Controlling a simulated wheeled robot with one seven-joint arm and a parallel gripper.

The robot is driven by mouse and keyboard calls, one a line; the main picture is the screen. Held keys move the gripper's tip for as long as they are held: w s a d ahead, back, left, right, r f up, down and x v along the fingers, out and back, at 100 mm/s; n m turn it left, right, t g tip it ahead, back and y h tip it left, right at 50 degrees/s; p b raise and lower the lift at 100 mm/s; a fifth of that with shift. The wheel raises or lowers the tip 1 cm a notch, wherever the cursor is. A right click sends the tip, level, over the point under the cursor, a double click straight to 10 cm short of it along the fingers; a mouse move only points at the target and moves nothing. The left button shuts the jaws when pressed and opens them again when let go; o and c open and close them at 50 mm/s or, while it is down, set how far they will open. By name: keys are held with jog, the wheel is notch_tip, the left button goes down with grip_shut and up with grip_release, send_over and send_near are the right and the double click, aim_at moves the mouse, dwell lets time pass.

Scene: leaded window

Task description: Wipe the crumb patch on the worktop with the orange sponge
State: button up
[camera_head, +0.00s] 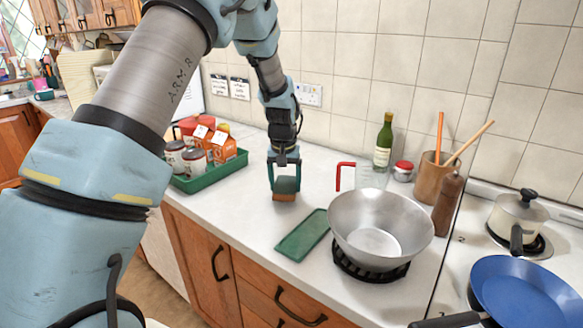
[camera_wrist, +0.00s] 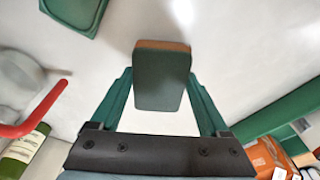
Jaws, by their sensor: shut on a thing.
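The orange sponge (camera_head: 285,196) has a dark green upper layer and an orange-brown underside. My gripper (camera_head: 285,178) points down over the worktop (camera_head: 245,203) and is shut on the sponge. In the wrist view the sponge (camera_wrist: 162,85) sits between the two green fingers, its orange edge showing at the far end. The sponge is at or very near the worktop surface; I cannot tell whether it touches. I cannot make out the crumb patch in either view, and the area under the sponge is hidden.
An empty green dish (camera_head: 303,235) lies in front and to the right. A steel wok (camera_head: 380,225) and a red-handled glass jug (camera_head: 371,176) stand right of it. A green tray (camera_head: 215,178) with jars and cartons stands left. The worktop around the sponge is clear.

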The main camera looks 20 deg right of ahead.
jog(key=shift+r+p, duration=1.45)
jog(key=shift+r, duration=1.15)
jog(key=shift+d+b, duration=0.1)
jog(key=shift+b, duration=0.25)
